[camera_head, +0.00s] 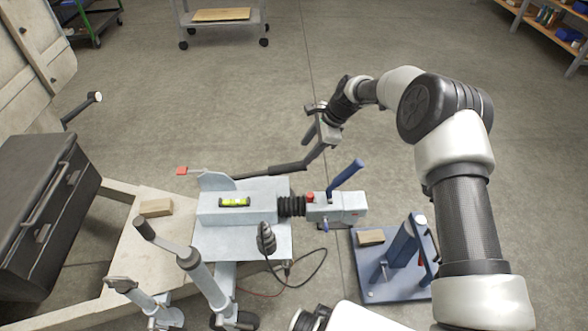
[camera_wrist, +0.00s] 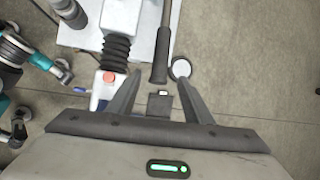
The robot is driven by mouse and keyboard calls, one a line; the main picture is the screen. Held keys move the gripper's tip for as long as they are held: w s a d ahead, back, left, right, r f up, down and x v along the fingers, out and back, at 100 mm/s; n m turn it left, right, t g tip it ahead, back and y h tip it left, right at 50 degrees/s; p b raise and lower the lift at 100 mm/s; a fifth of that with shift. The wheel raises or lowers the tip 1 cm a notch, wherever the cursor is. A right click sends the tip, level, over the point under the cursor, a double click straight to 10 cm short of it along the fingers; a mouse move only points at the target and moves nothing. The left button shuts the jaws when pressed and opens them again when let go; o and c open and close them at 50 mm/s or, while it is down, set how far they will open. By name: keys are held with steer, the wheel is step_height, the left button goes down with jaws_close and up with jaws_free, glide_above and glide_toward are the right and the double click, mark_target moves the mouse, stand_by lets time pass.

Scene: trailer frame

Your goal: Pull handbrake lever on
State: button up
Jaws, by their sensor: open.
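The handbrake lever (camera_head: 288,168) is a dark bar with a black grip. It lies low and nearly level along the far side of the trailer coupling in the head view. In the wrist view its grip (camera_wrist: 161,58) points down toward my gripper (camera_wrist: 160,77), and its end lies between the two fingertips in the picture. My gripper (camera_head: 309,149) is open at the grip's right end in the head view. I cannot tell whether a finger touches the grip.
The coupling head (camera_head: 345,207) with a blue handle (camera_head: 346,174), red button (camera_head: 309,197) and black bellows (camera_head: 291,206) is close by. A blue stand (camera_head: 395,292) is at lower right. A black box (camera_head: 35,210) is at left. The floor beyond the lever is clear.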

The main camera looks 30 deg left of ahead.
mark_target(296, 164)
steer(key=b+x, duration=0.2)
steer(key=x, duration=0.9)
steer(key=shift+a+f, duration=0.1)
steer(key=shift+f, duration=0.2)
steer(key=shift+c, duration=0.4)
jaws_close()
